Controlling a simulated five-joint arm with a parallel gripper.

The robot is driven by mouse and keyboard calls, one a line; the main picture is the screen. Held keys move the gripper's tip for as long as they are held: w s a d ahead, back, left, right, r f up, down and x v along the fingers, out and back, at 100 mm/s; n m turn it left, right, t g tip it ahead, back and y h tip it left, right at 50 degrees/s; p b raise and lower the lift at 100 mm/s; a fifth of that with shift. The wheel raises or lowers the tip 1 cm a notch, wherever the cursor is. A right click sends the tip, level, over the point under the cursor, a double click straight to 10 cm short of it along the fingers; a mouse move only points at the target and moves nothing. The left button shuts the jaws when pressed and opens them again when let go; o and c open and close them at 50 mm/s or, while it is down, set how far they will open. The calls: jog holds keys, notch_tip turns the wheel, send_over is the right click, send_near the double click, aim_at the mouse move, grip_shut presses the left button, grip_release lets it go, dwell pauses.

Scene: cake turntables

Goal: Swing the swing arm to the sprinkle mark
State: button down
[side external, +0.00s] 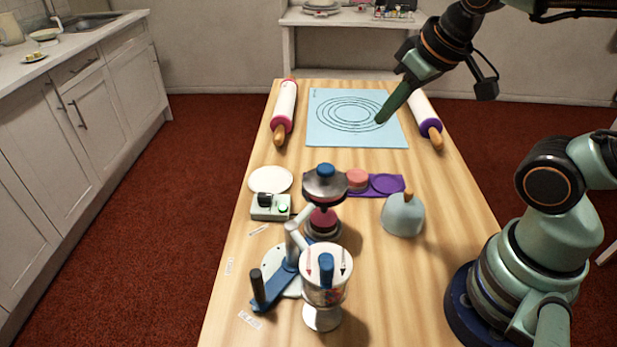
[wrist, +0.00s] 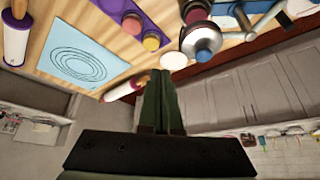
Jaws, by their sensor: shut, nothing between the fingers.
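The swing arm (side external: 277,287) is a blue bar with an upright black handle (side external: 257,287), low over a white disc (side external: 270,262) at the front left of the table. A grey-white post and crossbar rise at its far end. Small white labels lie nearby, one at the front (side external: 250,319), one at the left edge (side external: 230,266) and one farther back (side external: 258,230); I cannot read which is the sprinkle mark. My gripper (side external: 381,119) is shut and empty above the blue mat, far from the swing arm. Its green fingers (wrist: 158,78) also show in the wrist view.
A clear-and-white dispenser (side external: 325,283) stands right of the swing arm. A metal-domed turntable (side external: 325,183) stands behind it.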

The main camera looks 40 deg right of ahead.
dwell(0.4)
jog(key=c, duration=0.9)
grip_release()
jog(key=shift+w+a, duration=0.1)
jog(key=shift+a, duration=0.05)
jog(key=shift+o, duration=0.7)
jog(key=w+a+n+g+y, duration=0.1)
jog(key=w+a+n+g, duration=0.1)
jog(key=a, duration=0.6)
jog(key=shift+w+a+f+n, duration=0.2)
jog(key=shift+w+f+n, duration=0.15)
jog(key=shift+n, duration=0.25)
jog(key=n+g+h, duration=0.1)
jog(key=n+g, duration=0.3)
jog(key=n, duration=0.2)
send_over(255, 272)
notch_tip(255, 272, down, 7)
notch_tip(255, 272, down, 9)
jog(key=shift+s+r, duration=0.1)
grip_shut()
